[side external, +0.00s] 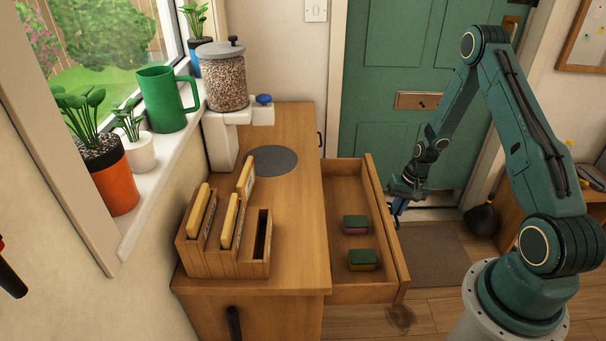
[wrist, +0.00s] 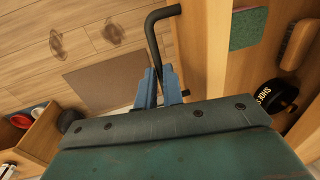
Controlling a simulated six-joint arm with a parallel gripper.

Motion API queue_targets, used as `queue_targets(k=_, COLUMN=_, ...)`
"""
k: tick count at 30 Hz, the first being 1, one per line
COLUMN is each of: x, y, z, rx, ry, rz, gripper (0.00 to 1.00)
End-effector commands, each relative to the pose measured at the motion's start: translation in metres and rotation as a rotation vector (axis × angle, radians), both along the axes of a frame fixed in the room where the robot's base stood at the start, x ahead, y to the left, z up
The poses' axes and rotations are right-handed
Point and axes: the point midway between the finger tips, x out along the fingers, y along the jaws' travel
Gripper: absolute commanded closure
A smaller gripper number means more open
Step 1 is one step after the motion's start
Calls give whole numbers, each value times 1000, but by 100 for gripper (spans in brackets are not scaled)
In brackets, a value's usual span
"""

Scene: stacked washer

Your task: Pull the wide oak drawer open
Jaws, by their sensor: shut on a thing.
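The wide oak drawer (side external: 343,292) stands well out from the oak cabinet (side external: 302,190), its inside showing. My gripper (side external: 397,206) is at the outer side of the drawer front. In the wrist view the blue fingers of my gripper (wrist: 160,84) are shut on the drawer's black bar handle (wrist: 153,34), near its lower end. The drawer front's top edge (wrist: 218,45) runs just right of the handle. The grip itself is too small to make out in the side view.
In the wrist view the drawer also holds a brush (wrist: 298,45) and a black lettered object (wrist: 275,97). A card rack (side external: 228,258) and grain dispenser (side external: 222,82) stand on the cabinet. A mat (side external: 430,252) lies on the floor beyond the drawer front.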

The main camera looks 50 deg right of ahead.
Motion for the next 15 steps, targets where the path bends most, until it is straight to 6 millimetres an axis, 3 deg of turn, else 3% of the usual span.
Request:
queue_targets(k=14, x=-7, y=-7, z=1, rx=0, ry=-2, rz=1, gripper=100)
queue_targets(k=15, x=-6, y=-7, z=1, rx=0, ry=-2, rz=1, gripper=89)
